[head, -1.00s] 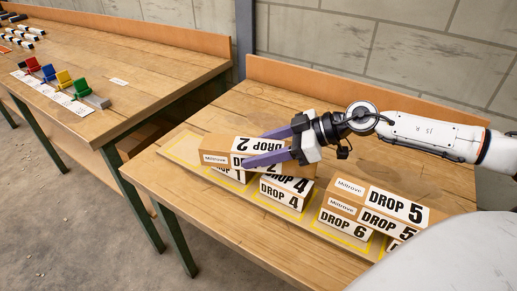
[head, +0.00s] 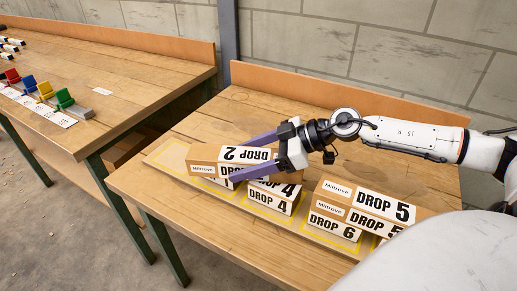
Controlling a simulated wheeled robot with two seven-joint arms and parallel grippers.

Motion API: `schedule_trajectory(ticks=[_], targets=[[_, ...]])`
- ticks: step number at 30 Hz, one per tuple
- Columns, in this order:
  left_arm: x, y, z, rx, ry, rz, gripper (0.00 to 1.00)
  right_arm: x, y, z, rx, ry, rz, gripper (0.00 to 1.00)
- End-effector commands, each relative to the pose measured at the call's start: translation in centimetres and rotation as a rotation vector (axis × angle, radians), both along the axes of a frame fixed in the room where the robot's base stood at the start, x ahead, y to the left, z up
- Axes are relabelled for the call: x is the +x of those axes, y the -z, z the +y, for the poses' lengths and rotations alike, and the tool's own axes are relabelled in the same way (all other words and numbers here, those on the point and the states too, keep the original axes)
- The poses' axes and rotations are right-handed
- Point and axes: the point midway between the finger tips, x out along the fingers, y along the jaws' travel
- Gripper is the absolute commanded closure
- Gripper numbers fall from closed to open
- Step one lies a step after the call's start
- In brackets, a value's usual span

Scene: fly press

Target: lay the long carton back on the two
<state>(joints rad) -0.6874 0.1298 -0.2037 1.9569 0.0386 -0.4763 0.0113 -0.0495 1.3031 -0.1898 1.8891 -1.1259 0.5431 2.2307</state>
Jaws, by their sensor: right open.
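The long brown carton with white DROP 2 labels (head: 205,168) lies across smaller cartons at the left of the yellow-outlined board. One DROP 4 carton (head: 268,202) shows below its right part. Another carton under its left end is mostly hidden. My right gripper (head: 240,160) is open. Its purple fingers reach in from the right, one at the far side of the DROP 2 carton and one at the near side. They cover part of its labels, and I cannot tell whether they touch it. My left gripper is not in view.
To the right, a DROP 5 carton (head: 385,205) lies on other cartons, including DROP 6 (head: 333,227). The board (head: 168,160) rests on a wooden bench with bare wood behind it. A second bench at left holds coloured clamps (head: 64,100).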

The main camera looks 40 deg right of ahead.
Motion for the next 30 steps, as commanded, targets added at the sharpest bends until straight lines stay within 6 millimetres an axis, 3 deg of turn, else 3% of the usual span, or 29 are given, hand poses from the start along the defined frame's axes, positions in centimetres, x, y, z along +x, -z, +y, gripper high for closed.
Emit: schedule_trajectory(ticks=[11,30], targets=[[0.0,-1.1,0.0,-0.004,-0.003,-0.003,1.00,-1.6,-1.3,-1.5,-0.002,-0.001,0.003,0.30],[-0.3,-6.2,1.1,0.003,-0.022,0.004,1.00,-5.8,-5.0,-5.8,0.004,0.003,-0.003,0.30]])
